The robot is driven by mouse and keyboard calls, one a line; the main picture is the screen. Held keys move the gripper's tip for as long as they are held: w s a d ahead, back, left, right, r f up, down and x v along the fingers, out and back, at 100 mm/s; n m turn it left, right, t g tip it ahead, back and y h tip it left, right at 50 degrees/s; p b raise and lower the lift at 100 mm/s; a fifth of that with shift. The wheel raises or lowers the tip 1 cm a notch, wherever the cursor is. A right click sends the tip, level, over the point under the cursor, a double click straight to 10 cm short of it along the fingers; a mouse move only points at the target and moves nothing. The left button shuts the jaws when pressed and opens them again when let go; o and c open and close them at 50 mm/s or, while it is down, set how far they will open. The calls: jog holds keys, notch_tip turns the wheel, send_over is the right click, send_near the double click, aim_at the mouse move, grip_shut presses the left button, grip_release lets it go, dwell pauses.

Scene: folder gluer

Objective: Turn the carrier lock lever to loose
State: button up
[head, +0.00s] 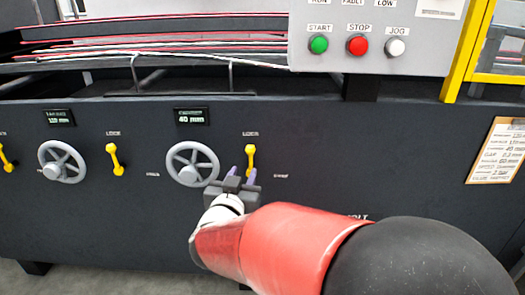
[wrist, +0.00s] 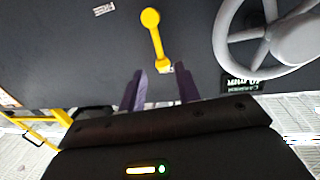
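The carrier lock lever is a yellow lever (head: 250,158) on the dark machine panel, right of the handwheel under the 40 mm display. It stands nearly upright below a small label. In the wrist view, which is turned upside down, the lever (wrist: 155,40) shows whole, with its round knob away from my gripper and its other end near the fingertips. My gripper (head: 243,174) is in front of the panel by the lever. In the wrist view my gripper (wrist: 160,78) has its two purple fingers apart with nothing between them. I see no contact with the lever.
The grey carrier handwheel (head: 193,164) is close left of my gripper; it also shows in the wrist view (wrist: 290,40). Another yellow lever (head: 115,159) and handwheel (head: 62,162) are farther left. A button box (head: 375,35) is above right. A clipboard (head: 497,150) hangs right.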

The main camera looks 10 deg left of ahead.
aim_at(250, 157)
jog(key=shift+h, duration=0.3)
jog(key=w, duration=0.7)
jog(key=shift+w+a, duration=0.3)
jog(key=shift+c, duration=0.2)
grip_shut()
